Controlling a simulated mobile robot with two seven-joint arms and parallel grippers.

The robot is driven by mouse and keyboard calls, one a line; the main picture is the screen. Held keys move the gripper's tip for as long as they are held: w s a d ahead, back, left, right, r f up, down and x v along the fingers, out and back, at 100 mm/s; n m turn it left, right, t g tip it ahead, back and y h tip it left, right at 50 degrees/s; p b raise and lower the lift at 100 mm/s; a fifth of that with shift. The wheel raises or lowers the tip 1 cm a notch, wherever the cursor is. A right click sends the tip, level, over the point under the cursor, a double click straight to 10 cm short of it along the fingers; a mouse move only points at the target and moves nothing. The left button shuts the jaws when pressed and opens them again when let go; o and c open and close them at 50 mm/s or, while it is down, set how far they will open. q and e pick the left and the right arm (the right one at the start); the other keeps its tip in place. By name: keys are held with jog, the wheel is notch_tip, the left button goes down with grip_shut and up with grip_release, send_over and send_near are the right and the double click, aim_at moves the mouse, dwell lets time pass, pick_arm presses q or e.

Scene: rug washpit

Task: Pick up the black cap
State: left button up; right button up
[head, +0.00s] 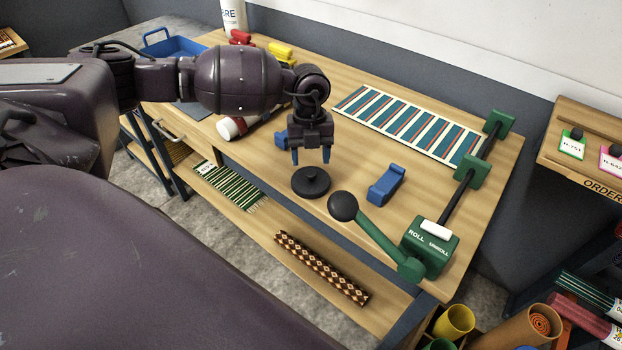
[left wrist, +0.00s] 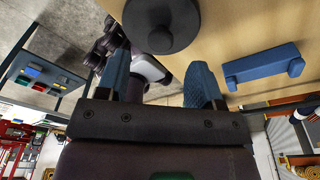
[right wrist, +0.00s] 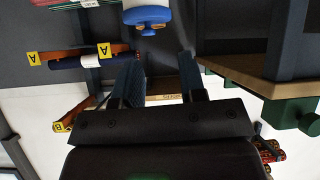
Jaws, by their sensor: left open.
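The black cap (head: 311,182) is a round flat disc with a small knob on top. It lies on the wooden table near its front edge. My left gripper (head: 311,157) is open and empty, pointing down just above and behind the cap. In the left wrist view the cap (left wrist: 161,27) shows beyond the two blue fingertips (left wrist: 160,72), apart from them. My right gripper (right wrist: 160,72) shows in the right wrist view with its blue fingers apart and nothing between them; it is away from the cap.
A blue clamp (head: 386,184) lies right of the cap. A green roll lever with a black ball (head: 343,206) stands at the front right. A striped rug (head: 410,124) lies behind. A patterned roll (head: 320,266) lies on the lower shelf.

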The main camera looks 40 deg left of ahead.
aim_at(311, 172)
pick_arm(q)
notch_tip(311, 172, down, 5)
jog(key=shift+s+d+r, duration=0.1)
jog(key=shift+s+d, duration=0.05)
jog(key=c, duration=1)
